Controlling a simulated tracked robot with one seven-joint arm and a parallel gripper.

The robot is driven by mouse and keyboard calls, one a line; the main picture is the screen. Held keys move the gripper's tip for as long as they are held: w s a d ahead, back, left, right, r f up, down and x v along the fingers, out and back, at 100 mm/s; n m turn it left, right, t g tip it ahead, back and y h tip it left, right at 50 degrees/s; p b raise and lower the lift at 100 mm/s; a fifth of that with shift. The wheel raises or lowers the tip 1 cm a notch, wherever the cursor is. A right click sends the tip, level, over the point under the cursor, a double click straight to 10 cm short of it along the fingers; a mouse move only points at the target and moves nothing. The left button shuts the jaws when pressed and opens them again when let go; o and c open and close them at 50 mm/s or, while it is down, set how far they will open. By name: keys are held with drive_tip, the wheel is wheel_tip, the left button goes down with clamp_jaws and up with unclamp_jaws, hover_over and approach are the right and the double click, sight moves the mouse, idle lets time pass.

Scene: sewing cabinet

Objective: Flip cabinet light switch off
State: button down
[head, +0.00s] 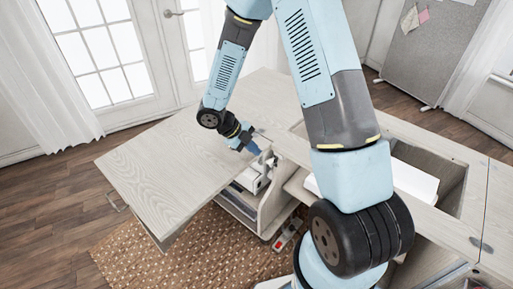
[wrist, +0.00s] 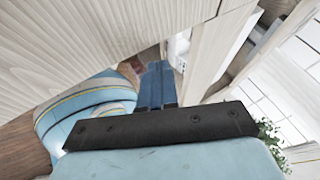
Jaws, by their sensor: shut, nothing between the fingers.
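The sewing cabinet has a pale wood top (head: 165,150) that is folded out to the left. My gripper (head: 252,149) is at the inner edge of this top, above the cabinet's open inside. In the wrist view my gripper's blue fingers (wrist: 160,66) are together, with nothing between them. They point in beneath a pale wood panel (wrist: 110,35). I cannot make out the light switch in either view. Whether the fingers touch any part of the cabinet is unclear.
A white sewing machine (head: 254,174) sits inside the cabinet just below my gripper. A red and white item (head: 287,235) lies low beside the cabinet. A woven rug (head: 200,255) covers the floor in front. An open bin (head: 440,172) is on the right.

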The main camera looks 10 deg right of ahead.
sight(278, 155)
drive_tip(key=w+d+f, duration=0.1)
drive_tip(key=d+f, duration=0.4)
drive_tip(key=d, duration=0.3)
drive_tip(key=shift+w+f, duration=0.15)
drive_tip(key=shift+f, duration=0.25)
